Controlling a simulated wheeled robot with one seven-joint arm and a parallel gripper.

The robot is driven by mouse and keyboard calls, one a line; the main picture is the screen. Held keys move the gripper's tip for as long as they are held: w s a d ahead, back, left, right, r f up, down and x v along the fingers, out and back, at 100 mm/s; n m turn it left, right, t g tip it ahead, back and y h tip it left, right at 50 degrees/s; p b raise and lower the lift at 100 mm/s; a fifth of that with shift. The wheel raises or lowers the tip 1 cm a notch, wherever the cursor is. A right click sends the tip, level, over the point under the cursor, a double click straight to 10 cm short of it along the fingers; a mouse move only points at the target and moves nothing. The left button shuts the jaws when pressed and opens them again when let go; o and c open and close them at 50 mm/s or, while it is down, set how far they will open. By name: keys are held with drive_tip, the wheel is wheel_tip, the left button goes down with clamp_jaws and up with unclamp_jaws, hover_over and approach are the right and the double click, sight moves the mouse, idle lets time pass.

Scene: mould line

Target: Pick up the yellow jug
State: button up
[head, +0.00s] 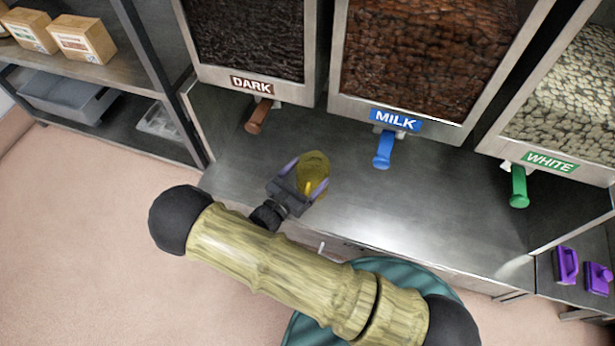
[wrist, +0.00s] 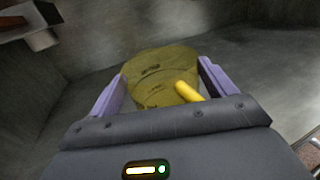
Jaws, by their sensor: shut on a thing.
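The yellow jug (head: 315,172) is a translucent yellow vessel over the metal counter (head: 232,140), below and between the DARK and MILK dispensers in the head view. In the wrist view the jug (wrist: 160,78) sits between the two purple fingers, with its bright yellow handle toward my palm. My gripper (head: 304,172) is shut on the jug; its fingers also show in the wrist view (wrist: 162,88). I cannot tell whether the jug's base touches the counter.
Dispensers marked DARK (head: 250,40), MILK (head: 425,60) and WHITE (head: 560,100) stand behind, with brown, blue (head: 383,150) and green (head: 519,188) spouts. Purple items (head: 567,265) lie at the right. A shelf with boxes (head: 82,40) stands at the left. The counter's middle is clear.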

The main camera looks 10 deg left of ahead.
wheel_tip(320, 180, up, 10)
drive_tip(key=p, duration=0.5)
drive_tip(key=shift+f, duration=0.25)
drive_tip(key=shift+w+d+p, duration=0.1)
drive_tip(key=shift+w+p, duration=0.05)
drive_tip(key=shift+p, duration=0.15)
